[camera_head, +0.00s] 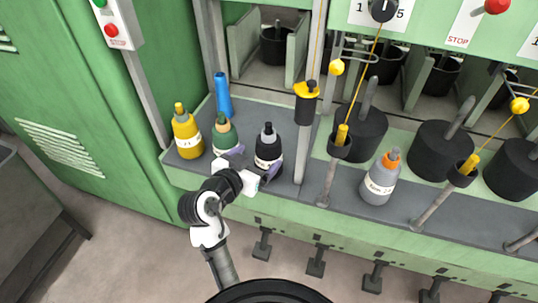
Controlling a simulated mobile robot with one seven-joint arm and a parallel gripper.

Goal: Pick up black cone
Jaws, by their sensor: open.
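A black bottle-shaped cone (268,148) with a pale label and a dark tip stands upright on the grey shelf (290,196), the likely black cone. My gripper (254,165) is open in front of it and slightly left, with one finger by the cone's lower front and the other close to the green cone (223,136). I cannot tell whether a finger touches either. Part of the green cone's base is hidden behind my gripper.
A yellow cone (187,133) and a blue tube (222,95) stand left. Further right are a grey cone (380,180) and large black bobbins (440,148). A green cabinet (100,130) borders the left.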

